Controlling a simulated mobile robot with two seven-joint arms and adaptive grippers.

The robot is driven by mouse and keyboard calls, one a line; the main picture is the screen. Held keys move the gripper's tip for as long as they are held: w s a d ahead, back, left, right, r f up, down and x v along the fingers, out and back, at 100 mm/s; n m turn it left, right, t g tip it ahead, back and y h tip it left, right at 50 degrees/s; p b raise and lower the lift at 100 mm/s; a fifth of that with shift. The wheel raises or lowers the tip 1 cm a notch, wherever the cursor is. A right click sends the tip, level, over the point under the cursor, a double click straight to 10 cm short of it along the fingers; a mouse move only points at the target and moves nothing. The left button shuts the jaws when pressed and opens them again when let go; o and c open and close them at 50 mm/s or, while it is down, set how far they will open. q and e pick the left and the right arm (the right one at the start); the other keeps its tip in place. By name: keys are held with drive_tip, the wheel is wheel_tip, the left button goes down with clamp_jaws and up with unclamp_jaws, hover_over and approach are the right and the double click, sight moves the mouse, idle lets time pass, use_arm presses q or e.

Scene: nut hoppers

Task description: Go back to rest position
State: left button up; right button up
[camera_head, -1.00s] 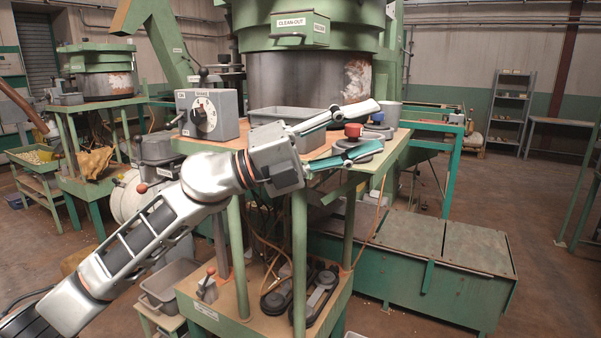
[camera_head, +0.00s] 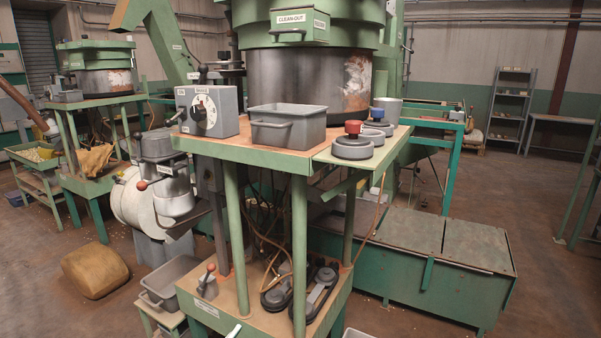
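Only a small pale tip (camera_head: 233,331) shows at the bottom edge, in front of the lower shelf. It looks like a fingertip of my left gripper; the rest is out of frame, so its opening is hidden. My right gripper is not in view. On the green-legged table stand a grey bin (camera_head: 288,126) with a front handle and a grey control box (camera_head: 208,111) with a dial. On the table's right part are round grey weights, one with a red knob (camera_head: 353,128) and one with a blue knob (camera_head: 376,114). Nothing covers them.
The table's green front edge (camera_head: 245,157) juts toward me, with a lower shelf (camera_head: 250,318) beneath. A low green chest (camera_head: 425,255) stands at right. A grey tray (camera_head: 170,283) and a brown sack (camera_head: 95,271) are at lower left.

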use_arm(q)
drive_tip(key=s+a+f+n+g+y, duration=0.2)
drive_tip(key=s+a+f+g, duration=0.1)
drive_tip(key=s+f, duration=0.7)
drive_tip(key=s+a+f+n+g+y, duration=0.1)
drive_tip(key=s+a+f, duration=0.4)
drive_tip(key=s+f, duration=0.5)
drive_tip(key=shift+s+f+n+g+y, duration=0.4)
drive_tip(key=shift+n+g, duration=0.2)
drive_tip(key=shift+g, duration=0.5)
drive_tip(key=shift+a, duration=0.1)
